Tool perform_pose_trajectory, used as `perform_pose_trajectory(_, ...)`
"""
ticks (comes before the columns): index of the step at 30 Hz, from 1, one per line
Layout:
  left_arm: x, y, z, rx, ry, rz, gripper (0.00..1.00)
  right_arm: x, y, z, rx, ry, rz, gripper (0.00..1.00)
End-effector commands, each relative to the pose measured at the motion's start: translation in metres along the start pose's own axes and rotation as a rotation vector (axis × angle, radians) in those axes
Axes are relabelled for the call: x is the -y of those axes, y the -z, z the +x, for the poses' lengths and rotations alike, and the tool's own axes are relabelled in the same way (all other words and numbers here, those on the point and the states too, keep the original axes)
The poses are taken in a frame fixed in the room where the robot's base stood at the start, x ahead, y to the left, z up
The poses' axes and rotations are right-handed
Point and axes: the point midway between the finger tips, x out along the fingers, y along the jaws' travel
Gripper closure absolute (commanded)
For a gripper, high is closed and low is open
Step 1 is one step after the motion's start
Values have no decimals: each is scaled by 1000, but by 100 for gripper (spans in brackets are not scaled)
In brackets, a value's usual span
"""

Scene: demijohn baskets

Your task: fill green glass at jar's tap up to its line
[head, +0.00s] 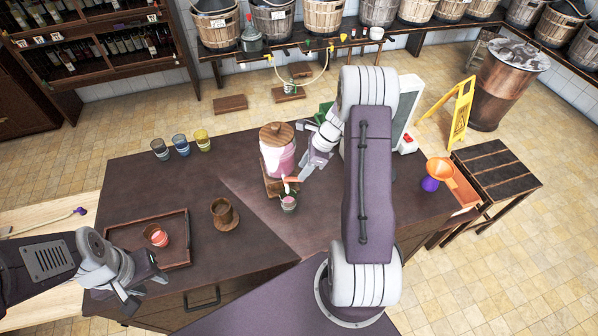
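The jar (278,158) of pink liquid has a wooden lid and stands on a wooden stand on the dark counter. Its tap (288,183) sticks out low at the front. A small greenish glass (288,203) stands upright on the counter under the tap; its line and fill level are too small to make out. My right gripper (302,173) is beside the jar's right side, close to the tap; whether it touches the tap or is shut is unclear. My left gripper (147,289) is open and empty at the counter's front left, near the tray.
A wooden tray (118,238) holds a small cup of red stuff (157,236). A wooden mug (224,216) stands right of it. Grey, blue (181,145) and yellow (203,140) glasses stand at the back left. An orange funnel (440,170) is at the right.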

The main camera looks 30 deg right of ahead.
Motion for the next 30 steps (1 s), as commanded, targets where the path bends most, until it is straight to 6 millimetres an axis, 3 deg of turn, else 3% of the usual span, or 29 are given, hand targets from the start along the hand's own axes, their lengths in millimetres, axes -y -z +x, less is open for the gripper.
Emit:
perform_pose_trajectory(7, 0, 2, -13, 0, 0, 0, 64, 0, -1, 38, 0, -2, -1, 64)
perform_pose_trajectory(16, 0, 1, -13, 0, 0, 0, 64, 0, 0, 45, -1, 1, -4, 64)
perform_pose_trajectory(17, 0, 1, -13, 0, 0, 0, 64, 0, 0, 45, -1, 1, -4, 66)
perform_pose_trajectory(21, 0, 1, -13, 0, 0, 0, 64, 0, 0, 44, -1, 1, -4, 100)
perform_pose_trajectory(26, 0, 2, -13, -1, 0, 0, 64, 1, 0, 44, -1, -2, -13, 100)
perform_pose_trajectory(30, 0, 2, -13, -1, 0, 0, 64, 8, -1, 45, 1, -52, -136, 100)
